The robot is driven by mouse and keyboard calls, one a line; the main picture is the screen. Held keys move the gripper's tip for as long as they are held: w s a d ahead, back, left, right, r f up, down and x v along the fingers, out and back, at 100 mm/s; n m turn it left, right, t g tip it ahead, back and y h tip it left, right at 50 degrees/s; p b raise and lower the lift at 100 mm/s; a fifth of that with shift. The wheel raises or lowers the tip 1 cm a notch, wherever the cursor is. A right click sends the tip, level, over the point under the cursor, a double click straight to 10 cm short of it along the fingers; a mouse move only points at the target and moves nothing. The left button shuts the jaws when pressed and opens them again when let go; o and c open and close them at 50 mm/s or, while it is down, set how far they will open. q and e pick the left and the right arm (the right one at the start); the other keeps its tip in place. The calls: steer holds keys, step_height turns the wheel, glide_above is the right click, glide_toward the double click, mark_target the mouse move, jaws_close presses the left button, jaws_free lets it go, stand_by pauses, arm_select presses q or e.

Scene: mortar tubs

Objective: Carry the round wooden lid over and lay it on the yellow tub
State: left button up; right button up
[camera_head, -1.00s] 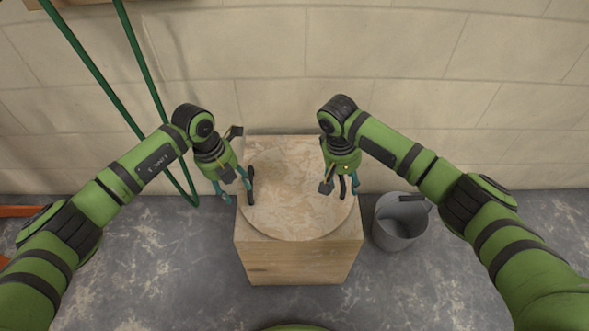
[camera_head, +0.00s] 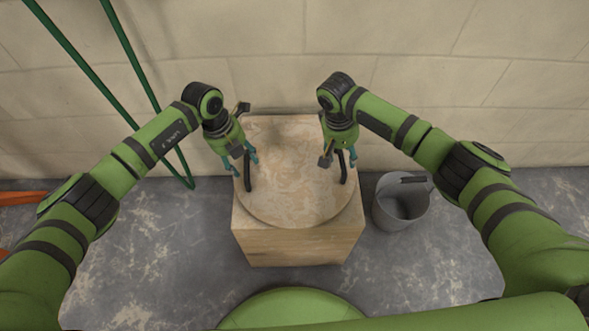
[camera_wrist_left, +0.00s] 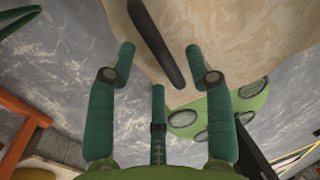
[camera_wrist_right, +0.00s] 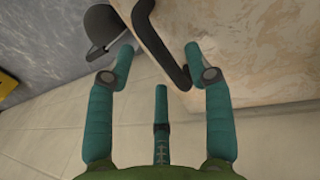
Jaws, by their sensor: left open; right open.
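The round wooden lid (camera_head: 294,185) lies flat on a wooden box, with a black handle near its left edge (camera_head: 248,178) and another near its right edge (camera_head: 343,167). My left gripper (camera_head: 241,160) is open at the left handle; in the left wrist view that handle (camera_wrist_left: 155,42) runs between the fingertips. My right gripper (camera_head: 339,158) is open at the right handle, which shows between the fingertips in the right wrist view (camera_wrist_right: 160,45). Neither gripper is closed on a handle. No yellow tub can be made out in the head view.
The wooden box (camera_head: 298,246) stands near the block wall (camera_head: 430,90). A grey bucket (camera_head: 402,205) is close on its right. Green poles (camera_head: 150,90) lean at the left. A yellow patch (camera_wrist_right: 7,83) at the right wrist view's edge is too cut off to identify.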

mark_target(245, 165)
arm_select(q)
steer(key=shift+d+f, duration=0.15)
steer(key=shift+f, duration=0.7)
steer(key=shift+d+f, duration=0.15)
steer(key=shift+f, duration=0.65)
arm_select(e)
steer(key=shift+d+f, duration=0.15)
steer(key=shift+f, duration=0.65)
steer(key=shift+d+f, duration=0.15)
steer(key=shift+f, duration=0.65)
arm_select(q)
jaws_close()
arm_select(e)
jaws_close()
arm_select(q)
steer(key=shift+r, duration=0.1)
